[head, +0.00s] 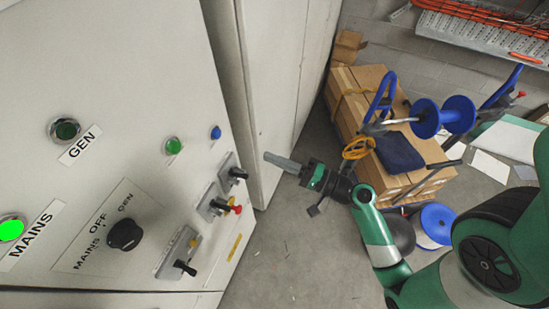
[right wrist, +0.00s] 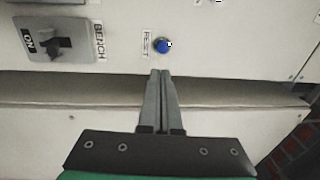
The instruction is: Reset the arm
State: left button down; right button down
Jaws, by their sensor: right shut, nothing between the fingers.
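My right gripper (head: 282,162) is shut and empty. In the head view it points left toward the cabinet panel, with a gap between its tips and the panel's switches. In the right wrist view the closed fingers (right wrist: 161,75) point up at the panel, their tips just below a blue button (right wrist: 162,45) in the picture. A label reading RESET stands beside that button. In the head view a blue button (head: 216,132) sits at the upper right of the panel, right of a green button (head: 173,146). My left gripper does not show.
The panel (head: 110,110) carries a black rotary selector (head: 124,235), a lit green MAINS lamp (head: 11,230), a dark GEN lamp (head: 65,130) and several switches. A BENCH switch (right wrist: 55,40) reads ON. Cardboard boxes (head: 345,105) and blue spools stand behind my right arm.

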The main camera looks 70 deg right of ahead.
dwell(0.3)
jog(key=w+a+r+n+y+p, duration=0.35)
jog(key=a+r+n, duration=0.2)
jog(key=r, duration=0.55)
jog(key=w+a+r+n+y+p, duration=0.2)
jog(key=w+a+r+n+y, duration=0.3)
jog(key=r, duration=0.7)
jog(key=w+a+r+n+y+p, duration=0.25)
jog(key=a+r+n, duration=0.3)
jog(key=r, duration=0.55)
jog(key=s+a+r+n+t+y+p, duration=0.1)
jog(key=s+a+r+n+t+p, duration=0.15)
jog(key=r, duration=0.75)
jog(key=s+a+r+n+t+p, duration=0.1)
jog(key=a+r+n+t, duration=0.15)
jog(key=r, duration=0.75)
jog(key=s+d+r+m+t+h, duration=0.1)
jog(key=d+r+m+t+h, duration=0.1)
jog(key=d+h, duration=0.4)
notch_tip(320, 180, up, 2)
jog(key=t+h, duration=0.1)
jog(key=h, duration=0.3)
jog(key=shift+s+d, duration=0.3)
jog(key=shift+d, duration=0.1)
